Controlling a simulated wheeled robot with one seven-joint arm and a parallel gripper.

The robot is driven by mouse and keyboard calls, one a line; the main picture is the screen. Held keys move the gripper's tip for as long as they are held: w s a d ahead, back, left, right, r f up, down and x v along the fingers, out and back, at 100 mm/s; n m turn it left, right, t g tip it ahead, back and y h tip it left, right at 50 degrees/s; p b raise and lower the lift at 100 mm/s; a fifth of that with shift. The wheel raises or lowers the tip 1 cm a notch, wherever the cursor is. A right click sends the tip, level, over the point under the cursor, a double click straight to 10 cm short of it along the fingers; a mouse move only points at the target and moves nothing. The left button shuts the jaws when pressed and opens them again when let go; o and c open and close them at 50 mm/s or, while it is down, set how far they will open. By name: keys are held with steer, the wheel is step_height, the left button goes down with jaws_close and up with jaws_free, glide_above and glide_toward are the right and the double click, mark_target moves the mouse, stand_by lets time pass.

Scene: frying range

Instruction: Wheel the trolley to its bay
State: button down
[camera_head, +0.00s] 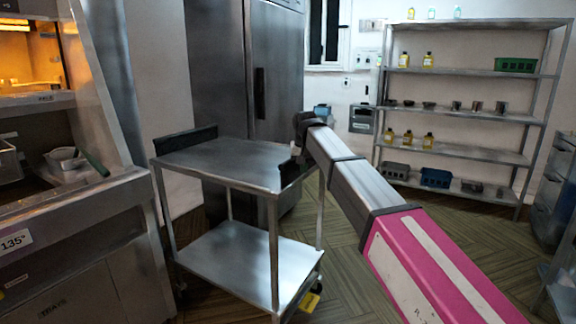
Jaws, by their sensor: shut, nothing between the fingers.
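The trolley (230,158) is a steel two-shelf cart with a dark upright panel at each end of its top. It stands upright on the floor left of centre, and both shelves are empty. A yellow tag (310,302) sits low by its front right wheel. My arm reaches in from the lower right. My gripper (298,152) is at the trolley's right end, close to the right dark panel (294,170). Its fingers are small and partly hidden, and I cannot tell whether they touch the trolley. It is shut and empty. I cannot make out a marked bay.
A frying counter (75,215) stands close on the trolley's left. A tall steel fridge (225,75) is right behind it. Drawers (556,190) stand at the right edge. Wooden floor (440,225) is open between.

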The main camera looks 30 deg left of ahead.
steer(key=a, duration=1.5)
steer(key=shift+a, duration=0.15)
steer(key=a, duration=2)
steer(key=shift+a, duration=0.25)
steer(key=shift+d, duration=0.85)
steer(key=w+a+v, duration=0.1)
steer(key=w+v, duration=0.1)
steer(key=v, duration=0.9)
steer(key=shift+r, duration=0.15)
